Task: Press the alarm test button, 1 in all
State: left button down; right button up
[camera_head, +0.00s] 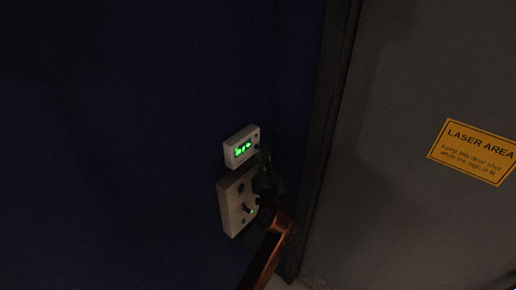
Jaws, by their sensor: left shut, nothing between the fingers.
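A pale control box (229,209) is fixed to the dark blue wall, with a few small controls on its face. I cannot tell which of them is the alarm test button. A smaller white box (230,156) with a green lit display sits just above it. My left gripper (264,157) is dark and shut, with nothing in it. It is in front of the right side of the control box and hides part of it, with its tip near the lower right of the display box. I cannot tell whether it touches either box. My right gripper is not in view.
A dark vertical frame edge (322,130) stands close to the right of the boxes. Beyond it is a grey panel (400,90) with a yellow laser area sign (474,152). The blue wall (120,140) to the left looks bare, and the light is dim.

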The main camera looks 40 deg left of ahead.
pick_arm(q)
jog(key=shift+a, duration=0.5)
dwell(0.9)
jog(key=shift+d, duration=0.15)
jog(key=shift+d+b, duration=0.3)
jog(key=shift+d, duration=0.4)
jog(key=d, duration=0.1)
jog(key=d+b, duration=0.1)
jog(key=d, duration=0.3)
jog(key=shift+s+b, duration=0.25)
jog(key=shift+b, duration=0.15)
jog(key=shift+f, duration=0.1)
dwell(0.4)
